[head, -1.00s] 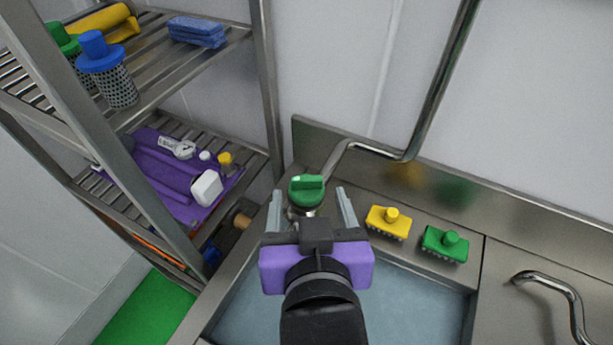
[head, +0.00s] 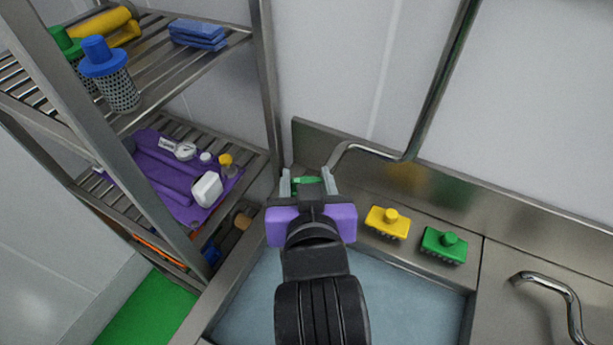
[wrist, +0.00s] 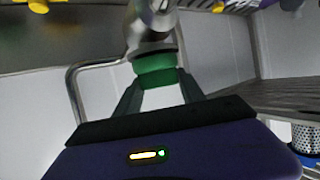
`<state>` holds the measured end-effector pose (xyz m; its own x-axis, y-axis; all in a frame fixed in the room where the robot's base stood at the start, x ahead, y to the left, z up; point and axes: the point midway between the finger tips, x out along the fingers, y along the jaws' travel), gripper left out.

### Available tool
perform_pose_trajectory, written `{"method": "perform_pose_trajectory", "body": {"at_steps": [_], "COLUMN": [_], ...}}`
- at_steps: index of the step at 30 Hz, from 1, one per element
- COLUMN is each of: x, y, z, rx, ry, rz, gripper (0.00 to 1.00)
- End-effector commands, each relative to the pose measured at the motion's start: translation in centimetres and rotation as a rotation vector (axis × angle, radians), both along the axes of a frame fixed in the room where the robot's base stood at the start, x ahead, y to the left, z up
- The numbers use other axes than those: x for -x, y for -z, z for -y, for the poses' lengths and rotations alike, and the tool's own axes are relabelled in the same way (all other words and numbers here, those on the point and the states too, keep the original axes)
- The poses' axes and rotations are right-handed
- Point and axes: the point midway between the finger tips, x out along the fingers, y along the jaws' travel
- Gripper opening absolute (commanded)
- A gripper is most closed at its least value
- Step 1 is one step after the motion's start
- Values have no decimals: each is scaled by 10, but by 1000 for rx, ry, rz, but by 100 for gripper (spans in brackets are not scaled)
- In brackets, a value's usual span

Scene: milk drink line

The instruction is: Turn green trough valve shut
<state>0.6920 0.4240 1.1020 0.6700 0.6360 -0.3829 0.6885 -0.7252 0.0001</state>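The green trough valve (head: 306,181) is at the back left corner of the trough, below a steel pipe, and its handle is partly hidden by my gripper. My gripper (head: 307,180) reaches over it with one finger on each side. In the wrist view, the green valve (wrist: 156,72) fills the space between the fingertips, which appear to touch both its sides. The finger gap looks about as wide as the handle, so the gripper appears shut on it. The handle's exact angle is hidden.
A yellow brush (head: 388,222) and a green brush (head: 444,245) stand on the steel ledge to the right. A bent steel pipe (head: 375,149) runs behind the valve.

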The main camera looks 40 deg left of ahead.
Motion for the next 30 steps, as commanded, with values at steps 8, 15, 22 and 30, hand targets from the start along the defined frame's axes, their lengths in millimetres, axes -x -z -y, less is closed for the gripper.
{"method": "perform_pose_trajectory", "body": {"at_steps": [8, 15, 22, 30], "x": [0, 1, 1, 0], "y": [0, -1, -2, -2], "z": [0, -1, -2, -2], "rx": [0, 0, 1, -1], "ry": [1, 54, 194, 381], "rz": [0, 0, 2, 3], "gripper": [6, 6, 6, 6]}}
